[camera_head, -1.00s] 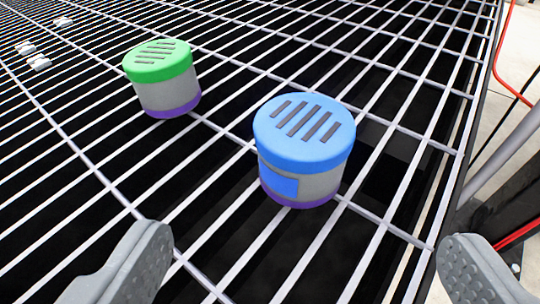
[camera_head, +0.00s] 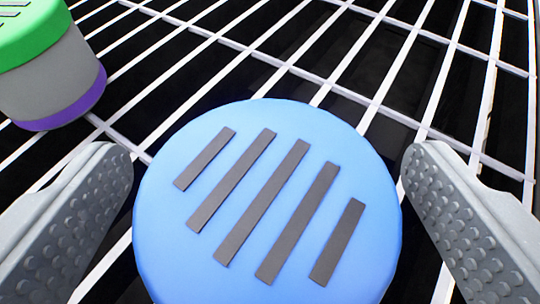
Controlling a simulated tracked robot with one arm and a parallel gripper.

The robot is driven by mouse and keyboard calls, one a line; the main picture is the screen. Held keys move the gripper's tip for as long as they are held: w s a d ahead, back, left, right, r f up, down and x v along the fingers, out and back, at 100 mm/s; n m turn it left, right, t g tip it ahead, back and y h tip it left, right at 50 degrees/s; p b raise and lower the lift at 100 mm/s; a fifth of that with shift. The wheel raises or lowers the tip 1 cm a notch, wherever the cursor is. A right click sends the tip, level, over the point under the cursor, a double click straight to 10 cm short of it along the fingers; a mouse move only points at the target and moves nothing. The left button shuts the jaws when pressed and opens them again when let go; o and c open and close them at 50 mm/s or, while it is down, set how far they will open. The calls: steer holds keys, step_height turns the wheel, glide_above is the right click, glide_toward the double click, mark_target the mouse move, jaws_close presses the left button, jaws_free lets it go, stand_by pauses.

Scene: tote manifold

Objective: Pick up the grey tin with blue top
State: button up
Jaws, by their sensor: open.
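The grey tin with blue top (camera_head: 268,200) fills the lower middle of the view. Its round blue lid with several dark slots faces me, and its grey body is hidden beneath the lid. My gripper (camera_head: 268,165) is open, with one grey studded finger to the left of the lid and one to the right. The right fingertip looks very close to the lid's edge, and the left has a small gap. I cannot tell whether either finger touches the tin.
A grey tin with a green top and purple base (camera_head: 55,75) stands at the upper left, beyond the left finger. Both tins stand on a white wire grid (camera_head: 375,105) over a dark space. The grid behind the blue lid is clear.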

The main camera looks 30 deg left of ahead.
mark_target(267, 215)
steer(key=c, duration=1.1)
steer(key=shift+r, duration=0.15)
steer(key=shift+r+p, duration=0.45)
steer(key=shift+r, duration=0.15)
step_height(267, 215, up, 2)
steer(key=shift+r+p, duration=0.2)
steer(key=shift+p, duration=0.45)
steer(key=s+r+p, duration=0.1)
steer(key=s+p, duration=0.2)
steer(key=s, duration=1.3)
steer(key=w+d+r+m+t+h+p, duration=0.1)
steer(key=w+r+m+h, duration=0.15)
steer(key=r, duration=0.35)
steer(key=w+d+r+m+t+h+p, duration=0.1)
steer(key=w+r+p, duration=0.1)
steer(key=w+r, duration=0.3)
step_height(267, 215, up, 14)
steer(key=a+m+h+p, duration=0.2)
steer(key=m+h, duration=0.1)
steer(key=h, duration=0.1)
steer(key=shift+r+v, duration=0.2)
steer(key=shift+v, duration=3.1)
